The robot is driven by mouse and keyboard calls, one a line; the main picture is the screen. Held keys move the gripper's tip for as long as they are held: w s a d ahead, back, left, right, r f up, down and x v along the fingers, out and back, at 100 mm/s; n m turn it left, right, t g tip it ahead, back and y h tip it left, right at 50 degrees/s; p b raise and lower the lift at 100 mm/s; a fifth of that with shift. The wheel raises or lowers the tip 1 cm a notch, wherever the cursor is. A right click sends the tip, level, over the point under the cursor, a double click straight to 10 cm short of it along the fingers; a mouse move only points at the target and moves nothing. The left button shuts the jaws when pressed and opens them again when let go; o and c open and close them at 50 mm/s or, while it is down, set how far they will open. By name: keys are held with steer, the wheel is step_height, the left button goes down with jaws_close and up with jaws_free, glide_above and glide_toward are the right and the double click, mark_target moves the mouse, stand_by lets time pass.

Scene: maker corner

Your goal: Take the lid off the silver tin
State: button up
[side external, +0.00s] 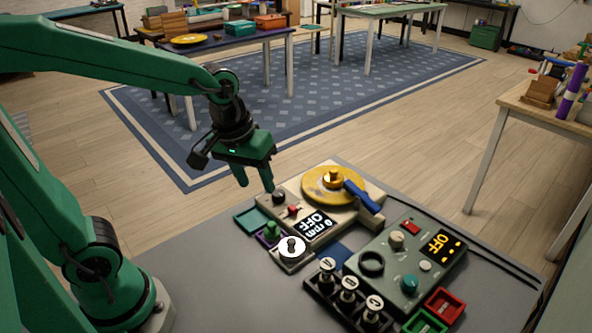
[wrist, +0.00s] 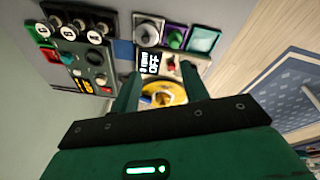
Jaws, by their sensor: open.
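No plain silver tin with a lid stands out. The closest match is a round silver-white piece (side external: 284,250) with a dark knob on top, on a pale base at the front of the bench. It also shows as a silver round piece in the wrist view (wrist: 148,33). I cannot tell whether it is the tin or where a lid seam lies. My gripper (side external: 255,187) is open and empty, above and behind this piece, near the turntable unit's left end. In the wrist view its two fingers (wrist: 160,72) point towards the turntable unit.
A turntable unit with a yellow disc (side external: 318,196) and blue arm (side external: 362,196) stands behind. A green control box (side external: 405,262) is right. A black rack (side external: 345,302) holds several numbered or lettered knobs. Teal (side external: 249,219), purple (side external: 266,238), red (side external: 445,305) and green (side external: 426,323) trays lie around.

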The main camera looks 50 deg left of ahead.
mark_target(291, 241)
steer(key=w+d+f+n+g, duration=0.1)
steer(key=w+f, duration=0.1)
steer(key=f, duration=0.1)
steer(key=w+d+f+n+g, duration=0.1)
steer(key=f+n, duration=0.1)
steer(key=f, duration=0.1)
steer(key=w+d+f+n, duration=0.1)
steer(key=w+d+f, duration=0.1)
steer(key=f, duration=0.1)
steer(key=shift+w+g, duration=0.3)
steer(key=shift+g, duration=0.1)
steer(key=shift+f, duration=0.15)
steer(key=shift+f, duration=1.15)
steer(key=shift+f, duration=0.1)
steer(key=shift+f, duration=2.5)
